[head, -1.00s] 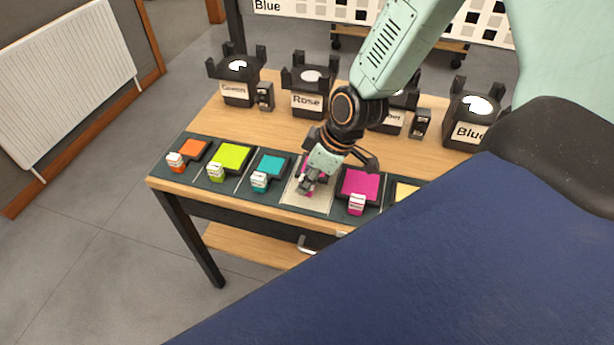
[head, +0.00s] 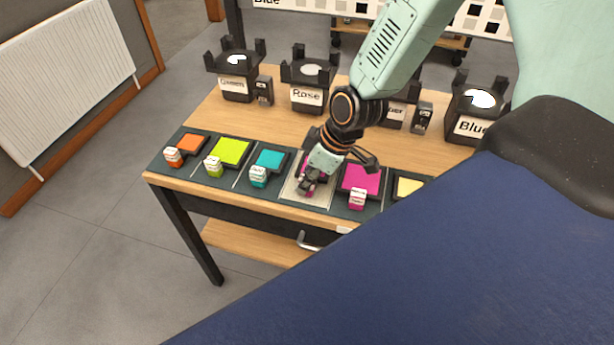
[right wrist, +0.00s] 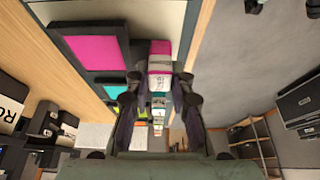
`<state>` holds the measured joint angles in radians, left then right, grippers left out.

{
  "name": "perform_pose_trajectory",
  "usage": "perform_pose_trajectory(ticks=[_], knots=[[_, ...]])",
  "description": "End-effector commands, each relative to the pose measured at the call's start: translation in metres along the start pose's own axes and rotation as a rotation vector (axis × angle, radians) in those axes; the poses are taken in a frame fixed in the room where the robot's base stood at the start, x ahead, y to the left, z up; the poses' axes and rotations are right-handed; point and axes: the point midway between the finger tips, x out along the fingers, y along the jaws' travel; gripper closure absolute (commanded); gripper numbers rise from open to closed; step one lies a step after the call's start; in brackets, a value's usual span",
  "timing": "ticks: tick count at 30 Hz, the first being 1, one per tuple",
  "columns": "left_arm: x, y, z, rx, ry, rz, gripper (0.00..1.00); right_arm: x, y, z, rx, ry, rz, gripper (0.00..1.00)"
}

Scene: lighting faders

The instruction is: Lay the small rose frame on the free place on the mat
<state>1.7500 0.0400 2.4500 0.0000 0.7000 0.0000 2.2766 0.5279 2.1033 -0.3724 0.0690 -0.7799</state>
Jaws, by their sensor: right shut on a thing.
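The small rose frame has a magenta pane and a pink-and-white tab. In the head view its tab (head: 308,193) shows under my right gripper (head: 306,183), and most of the pane is hidden. My right gripper is shut on the rose frame, over the pale free place (head: 291,190) on the dark mat (head: 240,182). In the right wrist view the magenta pane (right wrist: 90,48) lies left of the tab (right wrist: 160,58), which is at the fingertips (right wrist: 157,92). I cannot tell whether the frame touches the mat. My left gripper is not in view.
Orange (head: 190,143), lime (head: 231,152) and teal (head: 268,162) frames lie left of the free place. A larger-looking magenta frame (head: 360,180) and a yellow one (head: 409,187) lie right. Black holders, including Rose (head: 307,95) and Blue (head: 472,127), stand behind.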

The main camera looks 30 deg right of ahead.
Motion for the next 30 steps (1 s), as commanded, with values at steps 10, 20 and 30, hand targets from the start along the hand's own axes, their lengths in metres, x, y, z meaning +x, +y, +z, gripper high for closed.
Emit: perform_pose_trajectory(ticks=[10,20,30], knots=[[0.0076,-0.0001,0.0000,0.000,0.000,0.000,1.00,0.0072,0.0001,0.0029,-0.001,0.000,0.000,0.77],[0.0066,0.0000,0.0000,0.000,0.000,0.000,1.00,0.0062,0.0001,0.0025,0.000,0.000,0.000,0.52],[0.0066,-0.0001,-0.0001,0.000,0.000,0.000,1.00,0.0063,-0.0001,0.0027,0.000,0.000,0.000,0.52]])
